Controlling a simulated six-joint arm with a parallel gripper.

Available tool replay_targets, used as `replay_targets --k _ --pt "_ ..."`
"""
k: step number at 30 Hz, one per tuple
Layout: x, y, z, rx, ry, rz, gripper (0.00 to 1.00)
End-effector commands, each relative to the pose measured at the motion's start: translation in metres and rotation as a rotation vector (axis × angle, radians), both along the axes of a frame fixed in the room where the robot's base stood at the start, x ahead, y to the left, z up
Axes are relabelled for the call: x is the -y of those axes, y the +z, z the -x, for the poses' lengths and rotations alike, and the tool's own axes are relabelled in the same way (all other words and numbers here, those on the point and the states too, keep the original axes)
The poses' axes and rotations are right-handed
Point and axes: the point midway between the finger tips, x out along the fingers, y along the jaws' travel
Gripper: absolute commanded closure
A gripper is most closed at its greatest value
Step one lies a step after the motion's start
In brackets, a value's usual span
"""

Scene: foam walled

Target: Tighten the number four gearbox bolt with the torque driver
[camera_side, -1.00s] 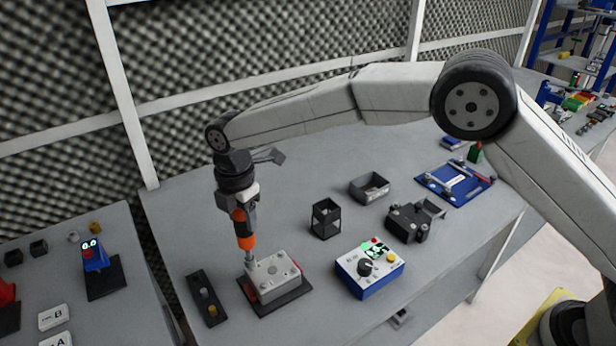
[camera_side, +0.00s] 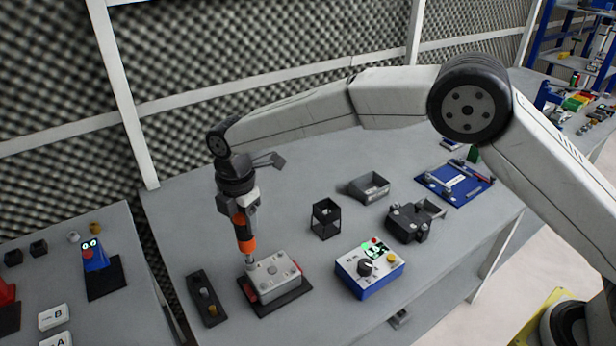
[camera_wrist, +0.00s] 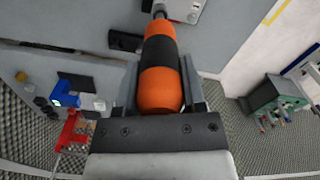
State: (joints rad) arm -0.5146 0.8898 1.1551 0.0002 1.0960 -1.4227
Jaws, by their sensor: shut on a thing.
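My gripper (camera_side: 241,205) is shut on the torque driver, an orange and black tool (camera_side: 245,238) held upright with its shaft pointing down. In the wrist view the driver (camera_wrist: 158,70) lies between the two fingers (camera_wrist: 158,95). The gearbox (camera_side: 272,277) is a light grey block with red at its side, on a black base plate (camera_side: 285,299). The driver's tip is at the left rear corner of the gearbox top; the bolt under it is hidden, and I cannot tell whether they touch. A corner of the gearbox (camera_wrist: 185,8) shows at the wrist view's top edge.
A black strip with small parts (camera_side: 207,300) lies left of the gearbox. A blue and white control box (camera_side: 369,270) stands to its right. A black open-framed holder (camera_side: 326,218), a grey bin (camera_side: 369,187) and a dark fixture (camera_side: 415,222) stand behind. A blue display unit (camera_side: 95,258) is on the left table.

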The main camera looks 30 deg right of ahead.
Motion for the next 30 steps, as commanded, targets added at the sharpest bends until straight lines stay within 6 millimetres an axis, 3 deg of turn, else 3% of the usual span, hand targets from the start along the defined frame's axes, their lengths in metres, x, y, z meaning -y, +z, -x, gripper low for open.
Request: replay_targets --k 30 --pt "0.0000 -0.0052 0.0000 0.000 0.000 0.000 1.00"
